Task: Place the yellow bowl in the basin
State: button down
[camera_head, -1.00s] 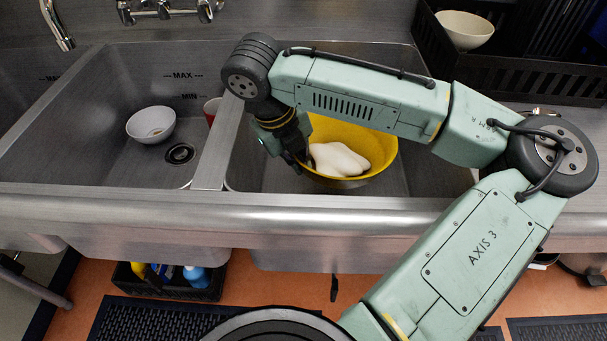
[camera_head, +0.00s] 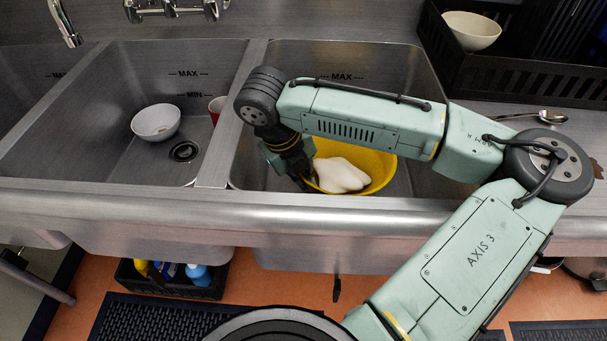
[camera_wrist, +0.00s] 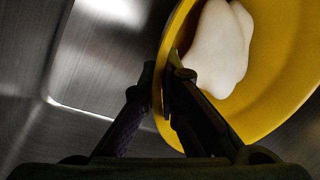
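The yellow bowl (camera_head: 382,172) is inside the right-hand sink basin (camera_head: 385,60), behind its front edge. A smooth white lump (camera_head: 340,175) lies in the bowl. My gripper (camera_head: 303,180) is at the bowl's left rim, reaching down into the basin. In the wrist view, my fingers (camera_wrist: 163,78) close on the rim of the bowl (camera_wrist: 285,75), one inside and one outside. My arm hides the back of the bowl. Whether the bowl's base touches the basin floor cannot be seen.
A divider (camera_head: 228,140) separates the middle basin, which holds a white bowl (camera_head: 156,122) and a red cup (camera_head: 215,108). A black rack (camera_head: 500,70) with a cream bowl (camera_head: 472,30) stands back right. A spoon (camera_head: 545,116) lies on the counter.

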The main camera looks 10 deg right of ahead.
jog(key=c, duration=1.8)
grip_release()
jog(key=shift+r, duration=0.1)
jog(key=shift+r, duration=0.3)
jog(key=v, duration=1.2)
jog(key=shift+r, duration=0.2)
